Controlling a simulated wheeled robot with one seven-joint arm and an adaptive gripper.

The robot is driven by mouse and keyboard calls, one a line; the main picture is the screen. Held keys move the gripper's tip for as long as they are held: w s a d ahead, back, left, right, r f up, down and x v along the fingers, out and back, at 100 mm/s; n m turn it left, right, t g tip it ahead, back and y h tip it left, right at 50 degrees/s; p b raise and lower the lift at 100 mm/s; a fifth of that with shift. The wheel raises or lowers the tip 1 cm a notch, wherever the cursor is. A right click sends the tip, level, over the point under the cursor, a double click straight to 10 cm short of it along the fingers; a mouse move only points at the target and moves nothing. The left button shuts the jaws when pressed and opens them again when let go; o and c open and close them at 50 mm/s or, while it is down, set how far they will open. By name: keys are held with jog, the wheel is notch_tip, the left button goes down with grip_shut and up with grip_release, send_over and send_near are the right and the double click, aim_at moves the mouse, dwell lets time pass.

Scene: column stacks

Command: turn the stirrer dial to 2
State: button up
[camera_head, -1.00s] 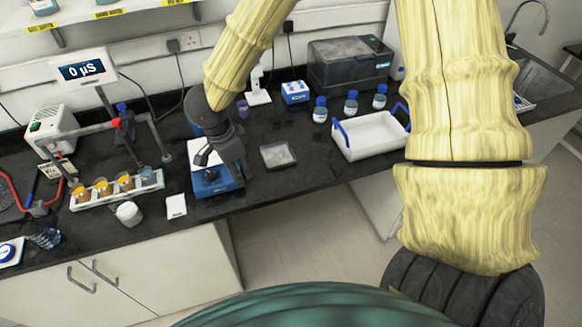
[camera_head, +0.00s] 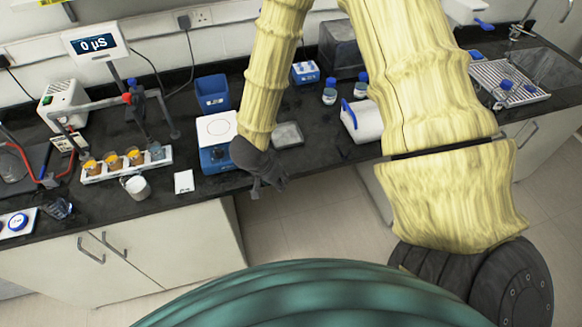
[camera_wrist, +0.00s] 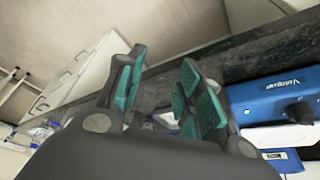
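The stirrer (camera_head: 216,131) is a blue box with a white top plate, standing near the front edge of the black bench. Its blue front, lettered, shows at the right of the wrist view (camera_wrist: 262,94). My gripper (camera_head: 268,182) is just right of the stirrer's front, at the bench edge. In the wrist view my gripper (camera_wrist: 164,88) has its teal-padded fingers apart, with nothing between them. The fingers are not touching the dial. The dial's setting is not readable.
A white card (camera_head: 184,182) and a white cup (camera_head: 137,187) stand left of the stirrer. A blue bin (camera_head: 212,94) is behind it and a flat grey dish (camera_head: 287,134) to its right. Open floor (camera_head: 300,220) lies in front of the bench.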

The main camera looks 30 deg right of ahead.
jog(key=s+f+n+y, duration=0.1)
jog(key=s+f+n, duration=0.6)
jog(key=s+f, duration=0.2)
jog(key=shift+s+a+f, duration=0.15)
jog(key=shift+a+f, duration=0.1)
jog(key=shift+f, duration=0.85)
